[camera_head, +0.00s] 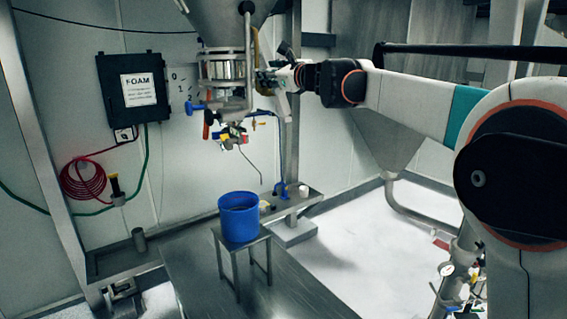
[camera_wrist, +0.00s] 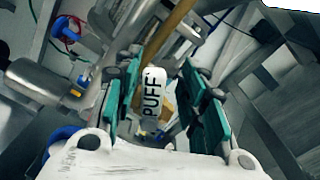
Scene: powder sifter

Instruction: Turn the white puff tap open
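The white puff tap (camera_wrist: 153,96) shows in the wrist view as a white rounded handle with "PUFF" in black letters. It appears between the two green-padded fingers of my gripper (camera_wrist: 162,88). The fingers stand apart, with visible gaps on both sides of the handle. I cannot tell how deep the handle sits between them. In the head view my gripper (camera_head: 274,80) is beside the metal sifter pipework under the hopper. The puff tap cannot be made out clearly there.
A blue-handled valve (camera_head: 194,108) and a red handle (camera_head: 208,124) are left of my gripper below the hopper (camera_head: 222,22). A blue bucket (camera_head: 239,218) stands on a small metal stool. A thin vertical pipe (camera_head: 248,60) runs close to my gripper.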

